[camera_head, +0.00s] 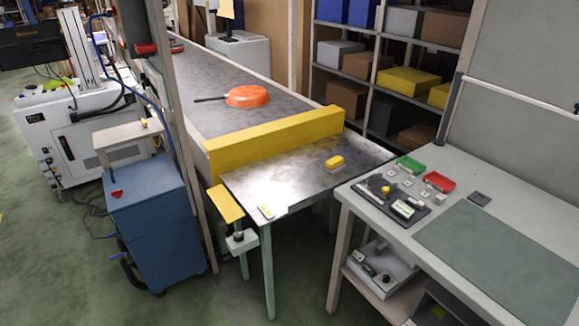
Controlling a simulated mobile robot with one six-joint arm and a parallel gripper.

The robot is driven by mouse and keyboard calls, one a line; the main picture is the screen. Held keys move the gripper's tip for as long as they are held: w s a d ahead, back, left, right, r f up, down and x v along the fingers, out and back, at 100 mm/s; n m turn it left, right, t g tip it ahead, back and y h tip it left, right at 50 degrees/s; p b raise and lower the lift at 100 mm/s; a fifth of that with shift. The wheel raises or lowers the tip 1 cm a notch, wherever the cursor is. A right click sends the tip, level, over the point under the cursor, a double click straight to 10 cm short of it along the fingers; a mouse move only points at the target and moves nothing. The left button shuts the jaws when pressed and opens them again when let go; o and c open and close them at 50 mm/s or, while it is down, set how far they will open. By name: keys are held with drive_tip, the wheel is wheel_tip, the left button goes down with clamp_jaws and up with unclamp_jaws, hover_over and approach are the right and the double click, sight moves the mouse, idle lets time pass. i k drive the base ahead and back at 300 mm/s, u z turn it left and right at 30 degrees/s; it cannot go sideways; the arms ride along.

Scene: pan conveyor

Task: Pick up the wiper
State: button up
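No object is plainly recognisable as a wiper at this size. A small yellow block-like piece (334,162) lies on the bare metal table (305,180) at the end of the conveyor; it may be the wiper, but I cannot tell for sure. A smaller yellow-green and white item (267,212) lies near the table's front left corner. My gripper is not in view.
A yellow barrier (275,143) separates the metal table from the conveyor (215,75), which carries an orange pan (248,96). A blue cabinet (155,220) stands left; a workbench (450,175) with small parts stands right. Shelves (370,60) stand behind. Green floor shows in front.

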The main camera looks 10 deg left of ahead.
sight(334, 165)
drive_tip(key=u, duration=0.1)
drive_tip(key=k, duration=0.3)
drive_tip(key=u, duration=1.85)
drive_tip(key=k, duration=0.65)
drive_tip(key=z, duration=0.45)
drive_tip(key=i, duration=1.7)
drive_tip(key=u, duration=0.3)
